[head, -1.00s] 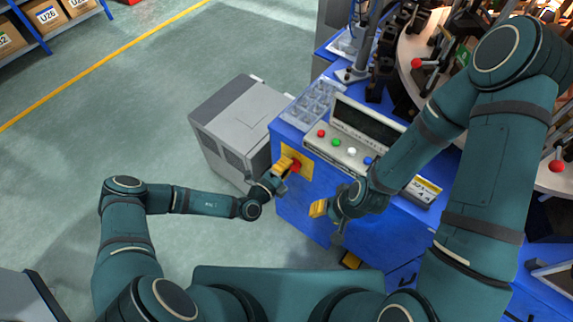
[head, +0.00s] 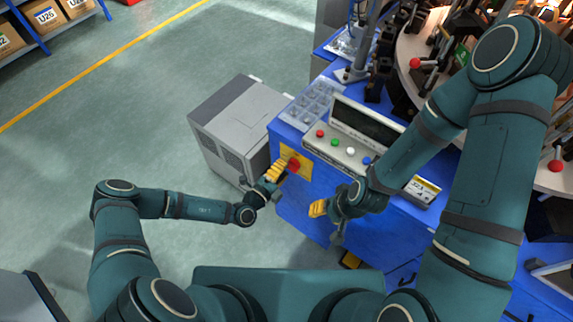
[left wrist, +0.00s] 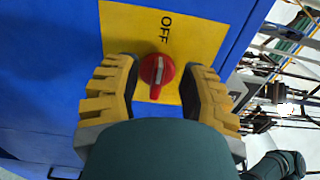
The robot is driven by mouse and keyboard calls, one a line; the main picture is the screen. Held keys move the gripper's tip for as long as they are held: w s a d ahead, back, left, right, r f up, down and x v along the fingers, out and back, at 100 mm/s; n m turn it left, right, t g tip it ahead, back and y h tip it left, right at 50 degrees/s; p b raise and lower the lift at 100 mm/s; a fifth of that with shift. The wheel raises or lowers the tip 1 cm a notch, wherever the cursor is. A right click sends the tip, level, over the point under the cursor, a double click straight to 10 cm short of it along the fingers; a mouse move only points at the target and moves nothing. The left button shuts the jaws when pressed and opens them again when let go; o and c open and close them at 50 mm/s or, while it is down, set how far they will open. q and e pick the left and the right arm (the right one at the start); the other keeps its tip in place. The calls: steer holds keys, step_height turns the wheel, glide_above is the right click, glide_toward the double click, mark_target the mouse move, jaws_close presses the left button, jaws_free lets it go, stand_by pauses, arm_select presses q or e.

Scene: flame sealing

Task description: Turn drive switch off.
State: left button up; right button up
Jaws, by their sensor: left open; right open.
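The drive switch is a red rotary knob (left wrist: 157,70) on a yellow plate (left wrist: 190,30) on the front of a blue cabinet. "OFF" is printed on the plate above the knob in the left wrist view. The knob's pale mark lies roughly upright in that view. In the head view the red knob (head: 293,165) shows just beyond my left gripper (head: 276,172). My left gripper (left wrist: 160,85) is open, with one yellow finger on each side of the knob; I cannot tell whether they touch it. My right gripper (head: 328,209) is open before the cabinet, right of the switch.
A control panel (head: 345,152) with several coloured buttons sits on the blue cabinet (head: 305,205). A grey box unit (head: 235,120) stands left of the cabinet.

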arm_select(q)
steer(key=v, duration=0.9)
steer(key=shift+s+a, duration=0.15)
steer(key=shift+s, duration=0.1)
